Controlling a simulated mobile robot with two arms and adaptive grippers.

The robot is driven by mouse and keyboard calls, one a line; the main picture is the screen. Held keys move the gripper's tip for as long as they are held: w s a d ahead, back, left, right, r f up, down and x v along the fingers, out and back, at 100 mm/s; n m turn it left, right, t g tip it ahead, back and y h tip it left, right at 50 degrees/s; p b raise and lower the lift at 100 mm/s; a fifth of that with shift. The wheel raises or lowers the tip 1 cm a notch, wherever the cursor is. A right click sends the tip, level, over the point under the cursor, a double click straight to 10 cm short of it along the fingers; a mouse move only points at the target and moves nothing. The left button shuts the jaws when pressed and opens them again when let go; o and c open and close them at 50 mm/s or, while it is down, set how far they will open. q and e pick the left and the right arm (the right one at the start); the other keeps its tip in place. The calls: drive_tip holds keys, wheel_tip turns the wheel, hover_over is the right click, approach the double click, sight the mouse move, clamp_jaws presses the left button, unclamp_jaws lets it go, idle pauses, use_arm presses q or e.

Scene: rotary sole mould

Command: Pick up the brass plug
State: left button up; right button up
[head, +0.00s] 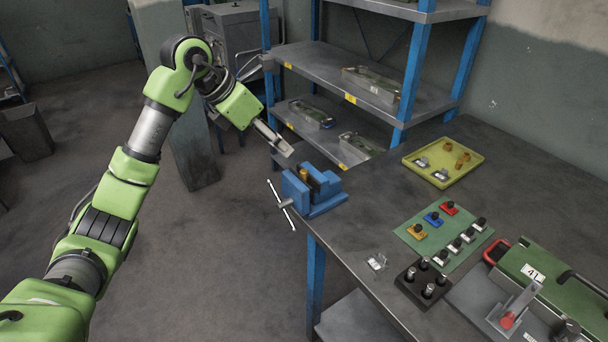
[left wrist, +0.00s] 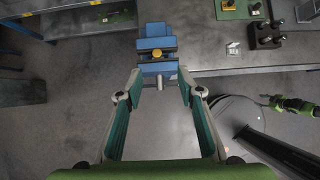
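A brass plug (head: 304,174) stands in the jaws of a blue vise (head: 322,197) at the near left corner of the workbench. In the left wrist view the plug (left wrist: 157,53) shows as a small golden disc on the vise (left wrist: 155,36). My left gripper (head: 285,149) is above and slightly left of the vise, apart from it. In the left wrist view its fingers (left wrist: 159,88) are spread wide with nothing between them, and the plug lies beyond the tips. A small green arm with a dark end (left wrist: 268,99) shows at the right there; its finger state is too small to tell.
A yellow tray (head: 418,172) with more brass pieces and metal parts lies on the bench (head: 372,205). A green mat (head: 410,237) with coloured parts and a black block (head: 408,290) with pegs lie nearer. Blue-posted shelves (head: 415,70) stand behind. The vise handle (head: 281,205) sticks out leftward.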

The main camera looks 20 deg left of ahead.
use_arm(q)
drive_tip(key=p, duration=0.2)
approach(304, 171)
wheel_tip(304, 171, down, 3)
drive_tip(key=w, duration=0.1)
drive_tip(key=shift+w+d+f+p, duration=0.2)
drive_tip(key=shift+w+d+p, duration=0.2)
drive_tip(key=shift+d, duration=0.35)
drive_tip(key=p+x, duration=0.1)
drive_tip(key=x, duration=0.2)
drive_tip(key=shift+w+d+f, duration=0.3)
drive_tip(key=shift+w+f, duration=0.05)
drive_tip(key=shift+f, duration=0.25)
drive_tip(key=shift+c, duration=0.3)
clamp_jaws()
